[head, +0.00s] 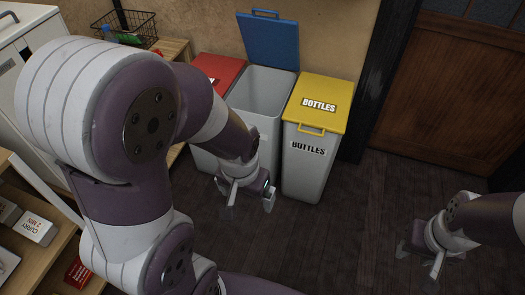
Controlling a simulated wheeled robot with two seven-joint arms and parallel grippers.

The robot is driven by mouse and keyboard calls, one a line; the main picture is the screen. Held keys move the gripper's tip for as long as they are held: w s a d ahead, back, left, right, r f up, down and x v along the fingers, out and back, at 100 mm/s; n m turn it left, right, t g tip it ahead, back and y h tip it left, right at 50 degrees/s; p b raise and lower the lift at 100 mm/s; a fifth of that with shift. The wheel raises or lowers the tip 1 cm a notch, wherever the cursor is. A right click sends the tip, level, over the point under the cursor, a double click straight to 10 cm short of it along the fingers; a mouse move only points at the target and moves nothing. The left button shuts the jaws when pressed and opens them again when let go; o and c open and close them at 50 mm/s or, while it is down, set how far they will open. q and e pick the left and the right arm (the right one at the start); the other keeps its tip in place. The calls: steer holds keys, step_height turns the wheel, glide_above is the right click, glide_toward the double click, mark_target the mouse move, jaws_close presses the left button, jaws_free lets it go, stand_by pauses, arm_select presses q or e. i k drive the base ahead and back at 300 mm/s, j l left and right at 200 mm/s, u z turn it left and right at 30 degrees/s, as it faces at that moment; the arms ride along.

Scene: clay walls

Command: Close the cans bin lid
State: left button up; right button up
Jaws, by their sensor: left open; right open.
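The middle bin (262,90) stands open, and its blue lid (269,41) is raised upright against the wall behind it. Its inside looks empty from here. No label shows on the blue lid, and the bin's front is mostly hidden by my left arm. My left gripper (245,205) is open and empty, pointing down in front of the middle bin and below its rim. My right gripper (423,262) is open and empty, low over the floor at the lower right, away from the bins.
A yellow-lidded bin (304,162) marked BOTTLES stands shut on the right. A red-lidded bin (217,71) stands on the left, partly hidden. A wire basket (130,27) and shelves with boxes (35,228) are at the left. The dark wooden floor (345,225) is clear towards the door (448,90).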

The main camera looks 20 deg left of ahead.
mark_target(270, 41)
steer(key=i+j+u, duration=0.1)
steer(key=i+j, duration=0.3)
steer(key=i, duration=0.15)
steer(key=i+j+u, duration=0.1)
steer(key=i+j, duration=0.2)
steer(key=i, duration=0.25)
